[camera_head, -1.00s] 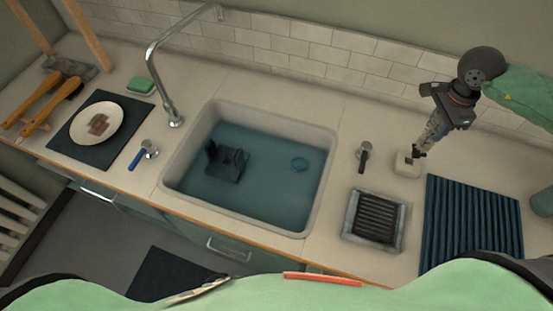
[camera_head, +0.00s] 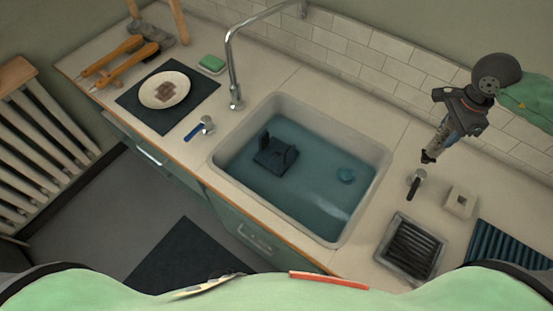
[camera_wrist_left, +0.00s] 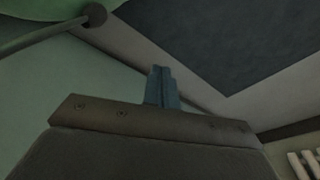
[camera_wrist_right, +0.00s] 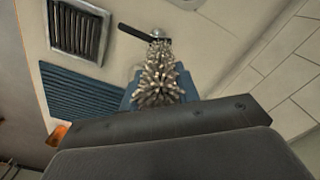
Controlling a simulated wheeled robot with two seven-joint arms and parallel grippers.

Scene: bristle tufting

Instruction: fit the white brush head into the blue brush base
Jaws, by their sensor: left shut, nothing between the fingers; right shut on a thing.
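My right gripper (camera_head: 450,128) is shut on the brush head, a pale grey, spiky-bristled piece (camera_wrist_right: 158,84). It hangs with its dark lower tip over the counter, right of the sink, near a black-handled metal fitting (camera_head: 416,180). In the right wrist view the bristles stand between the blue fingers. A blue-handled piece with a round metal end (camera_head: 198,129) lies on the counter left of the sink; it may be the blue brush base, but I cannot tell. My left gripper (camera_wrist_left: 162,84) is shut and empty, low over the floor side, outside the head view.
A white square holder with a hole (camera_head: 460,202) and a ribbed tray (camera_head: 412,248) stand at right, beside a blue ribbed mat (camera_head: 512,258). The water-filled sink (camera_head: 245,118) with a tall faucet (camera_head: 233,75) is in the middle. A plate (camera_head: 165,89) rests at left.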

